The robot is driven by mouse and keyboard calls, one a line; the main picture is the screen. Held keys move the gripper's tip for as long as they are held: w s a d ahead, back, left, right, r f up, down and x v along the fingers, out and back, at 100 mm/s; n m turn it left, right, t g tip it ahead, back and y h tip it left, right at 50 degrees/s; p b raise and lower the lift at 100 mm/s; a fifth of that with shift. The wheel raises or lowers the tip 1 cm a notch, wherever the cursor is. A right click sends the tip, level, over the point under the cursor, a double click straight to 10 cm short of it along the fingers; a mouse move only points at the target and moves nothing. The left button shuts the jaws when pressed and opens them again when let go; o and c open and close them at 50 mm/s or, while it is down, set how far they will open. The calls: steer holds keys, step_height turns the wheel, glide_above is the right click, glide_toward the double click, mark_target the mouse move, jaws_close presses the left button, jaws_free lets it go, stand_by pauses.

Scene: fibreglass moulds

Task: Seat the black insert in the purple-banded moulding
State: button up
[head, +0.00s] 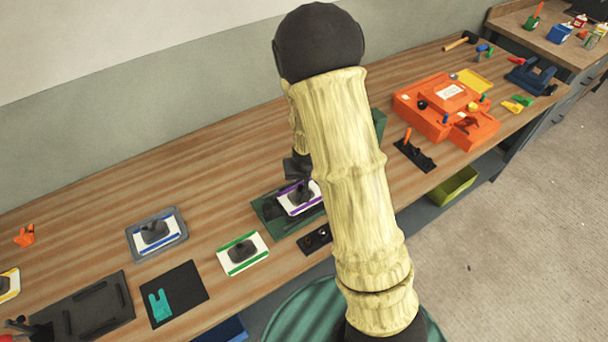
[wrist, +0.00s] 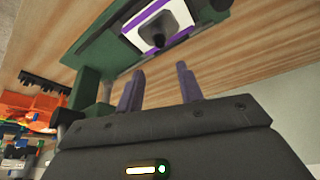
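The purple-banded moulding (head: 291,209) is a white plate with purple bands, lying on a green fixture (head: 270,211). It also shows at the top of the wrist view (wrist: 178,10). The black insert (wrist: 158,39) stands at the middle of this moulding, with a knob or stem rising from it. I cannot tell whether it sits fully down. My gripper (wrist: 159,72) is open, its two purple-grey fingers apart with nothing between them. It is close to the moulding and apart from the insert in the wrist view. In the head view my arm partly covers this area.
A blue-banded moulding (head: 172,244) and a green-banded moulding (head: 225,259) lie to the left, each with a dark centre piece. A black tray (head: 112,287) is further left. An orange case (head: 408,110) stands at the right. Bare wood lies behind the mouldings.

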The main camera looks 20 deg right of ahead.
steer(key=shift+s+r, duration=0.15)
steer(key=shift+r, duration=0.2)
stand_by(0.3)
steer(key=s+r+g, duration=0.2)
steer(key=s+r, duration=1)
steer(key=s, duration=0.3)
steer(key=shift+s+d+r+n, duration=0.15)
steer(key=shift+s+n, duration=0.2)
steer(key=shift+n, duration=0.05)
steer(key=shift+f+b, duration=0.3)
